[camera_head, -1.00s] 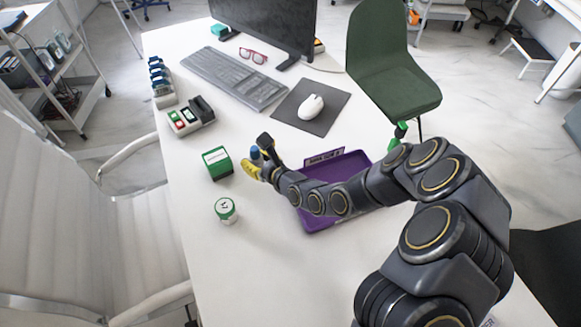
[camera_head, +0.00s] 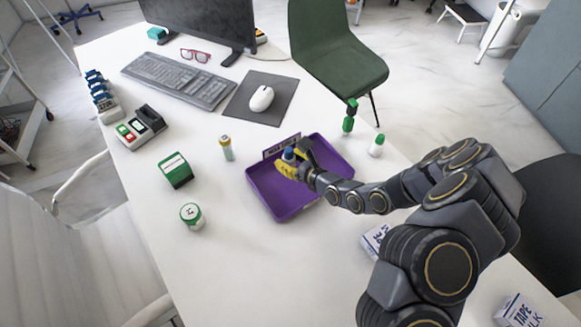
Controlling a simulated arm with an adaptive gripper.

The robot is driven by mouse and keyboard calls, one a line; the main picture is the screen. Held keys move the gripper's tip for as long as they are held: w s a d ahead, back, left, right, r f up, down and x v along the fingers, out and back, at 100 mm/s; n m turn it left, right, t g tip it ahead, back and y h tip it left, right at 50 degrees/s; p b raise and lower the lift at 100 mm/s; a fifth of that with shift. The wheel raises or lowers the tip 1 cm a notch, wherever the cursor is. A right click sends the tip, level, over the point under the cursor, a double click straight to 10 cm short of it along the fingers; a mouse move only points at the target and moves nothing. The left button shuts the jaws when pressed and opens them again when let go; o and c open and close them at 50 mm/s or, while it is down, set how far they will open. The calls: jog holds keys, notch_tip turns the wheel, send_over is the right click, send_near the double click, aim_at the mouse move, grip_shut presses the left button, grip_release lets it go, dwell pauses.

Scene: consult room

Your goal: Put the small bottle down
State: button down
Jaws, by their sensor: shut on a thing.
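My gripper (camera_head: 294,165), with yellow and dark fingers, is shut on a small bottle with a blue cap (camera_head: 289,154). Only the top of the bottle shows; my fingers hide its body. The gripper is over the left back part of the purple tray (camera_head: 278,212), close to the tray's labelled back edge. I cannot tell whether the bottle's base touches the tray floor.
Left of the tray stand a slim yellow-and-white vial (camera_head: 226,150), a green box (camera_head: 175,171) and a green-lidded jar (camera_head: 191,216). Behind its right side stand a green bottle (camera_head: 349,118) and a white bottle (camera_head: 377,147). Bare table lies in front of the tray.

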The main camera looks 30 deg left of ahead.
aim_at(289, 179)
jog(key=shift+f, duration=2.2)
jog(key=shift+f, duration=0.1)
jog(key=shift+f, duration=0.1)
jog(key=c, duration=0.8)
grip_release()
jog(key=shift+f, duration=0.15)
jog(key=shift+o, duration=0.2)
jog(key=shift+s, duration=0.1)
jog(key=shift+d+r, duration=0.25)
jog(key=shift+r, duration=0.1)
jog(key=v, duration=1.1)
jog(key=shift+s+d+r, duration=0.1)
jog(key=shift+d+r, duration=0.05)
jog(key=shift+r, duration=0.1)
